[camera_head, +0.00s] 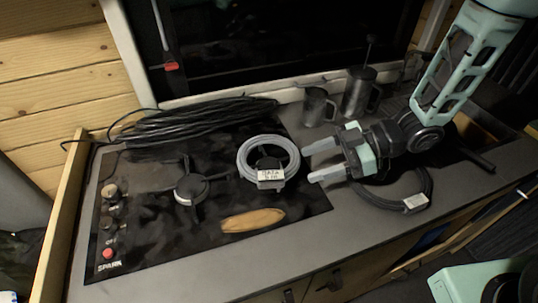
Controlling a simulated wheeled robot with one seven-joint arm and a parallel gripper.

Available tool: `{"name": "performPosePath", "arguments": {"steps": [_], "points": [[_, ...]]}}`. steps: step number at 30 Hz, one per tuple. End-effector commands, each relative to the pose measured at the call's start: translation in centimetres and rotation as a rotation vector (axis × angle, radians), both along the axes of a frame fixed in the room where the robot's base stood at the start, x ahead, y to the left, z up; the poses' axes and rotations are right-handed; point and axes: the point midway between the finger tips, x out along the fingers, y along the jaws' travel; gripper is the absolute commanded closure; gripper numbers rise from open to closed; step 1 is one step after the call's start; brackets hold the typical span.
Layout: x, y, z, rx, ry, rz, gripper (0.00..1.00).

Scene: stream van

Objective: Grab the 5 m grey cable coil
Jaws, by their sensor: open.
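A grey cable coil (244,163) with a white label lies flat at the right side of the black hob (150,228), around or over a burner. The label's writing is too small to read surely. My gripper (308,164) is open and empty, just right of the coil, with its fingers pointing left towards it. A gap shows between the fingertips and the coil. A second, darker coil (426,184) with a white label lies on the counter to the right, partly hidden under my gripper and wrist.
A large bundle of black cable (195,119) lies along the back of the hob. A brown oval object (252,220) lies in front of the grey coil. The front counter strip (300,250) is clear.

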Motion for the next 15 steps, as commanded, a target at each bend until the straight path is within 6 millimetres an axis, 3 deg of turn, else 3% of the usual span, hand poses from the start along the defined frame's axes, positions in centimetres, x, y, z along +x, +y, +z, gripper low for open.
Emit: {"name": "performPosePath", "arguments": {"steps": [3,11,15], "points": [[-0.1,2.0,-0.7,0.000,0.001,0.003,0.44],[-0.1,3.9,-1.4,0.000,0.001,0.000,0.44],[-0.4,5.7,-1.6,0.000,0.003,0.004,0.44]]}}
